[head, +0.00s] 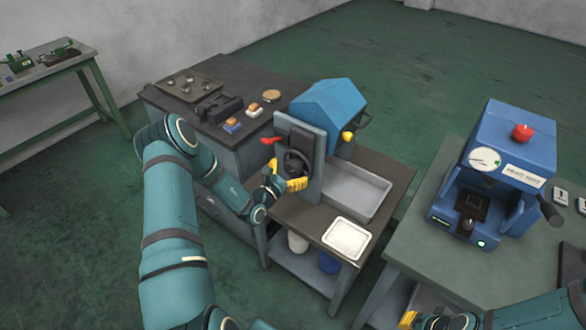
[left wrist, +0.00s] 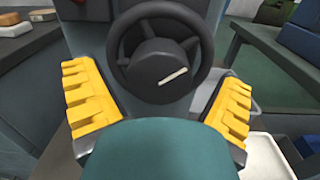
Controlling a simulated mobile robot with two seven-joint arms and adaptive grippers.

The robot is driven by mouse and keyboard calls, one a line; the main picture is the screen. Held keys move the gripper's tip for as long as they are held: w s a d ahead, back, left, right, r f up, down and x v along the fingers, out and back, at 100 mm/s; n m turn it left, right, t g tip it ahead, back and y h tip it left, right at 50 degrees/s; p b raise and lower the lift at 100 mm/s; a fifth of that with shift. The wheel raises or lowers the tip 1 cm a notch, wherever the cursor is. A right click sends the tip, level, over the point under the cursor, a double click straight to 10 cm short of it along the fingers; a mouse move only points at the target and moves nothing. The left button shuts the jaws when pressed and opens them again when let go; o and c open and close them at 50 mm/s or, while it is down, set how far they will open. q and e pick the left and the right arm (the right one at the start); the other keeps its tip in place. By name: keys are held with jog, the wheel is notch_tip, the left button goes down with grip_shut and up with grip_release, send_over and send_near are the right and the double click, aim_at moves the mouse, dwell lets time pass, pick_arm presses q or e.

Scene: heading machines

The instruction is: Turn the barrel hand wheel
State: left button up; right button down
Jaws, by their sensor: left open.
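The dark barrel hand wheel (head: 297,163) sits on the front of the grey upright plate of a machine with a blue hood (head: 329,112). In the left wrist view the wheel (left wrist: 158,52) fills the upper middle, with a pale mark on its hub. My left gripper (head: 285,175) is in front of the wheel. Its yellow fingers (left wrist: 162,100) are spread apart, one on each side below the wheel's rim. Nothing is between them; I cannot tell whether either touches the rim. My right gripper (head: 410,318) shows only partly at the bottom edge.
A red knob (head: 270,140) and a yellow knob (head: 347,136) flank the machine's plate. A grey tray (head: 355,191) and a white tray (head: 346,237) lie on the right of its bench. A blue press (head: 500,165) stands on the right table. A dark bench (head: 215,75) stands behind.

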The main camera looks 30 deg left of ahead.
pick_arm(q)
jog(key=s, duration=1)
jog(key=shift+s+a, duration=0.3)
jog(key=shift+s, duration=0.05)
jog(key=shift+f, duration=0.1)
jog(key=d+f+m+g+h+b, duration=0.15)
jog(key=d+m+g+h, duration=0.3)
jog(key=d+h, duration=0.6)
jog(key=s+d+f+m+g+h+b, duration=0.1)
jog(key=s+d+f+m+g, duration=0.1)
jog(key=s+d+m+g, duration=0.45)
jog(key=s+d+f+m+g+b, duration=0.1)
jog(key=s+d+f+m+g, duration=0.25)
jog(key=d, duration=0.55)
jog(key=s+f+m+g+y+b, duration=0.2)
jog(key=s+f+m+g+y, duration=0.4)
jog(key=s+m, duration=0.35)
jog(key=w+d+m+t+y+b, duration=0.1)
jog(key=w+d+m+t+y, duration=0.1)
jog(key=w+m, duration=0.4)
jog(key=shift+d+m+t+y, duration=0.15)
jog(key=shift+m+t+y, duration=0.3)
jog(key=shift+m+t, duration=0.75)
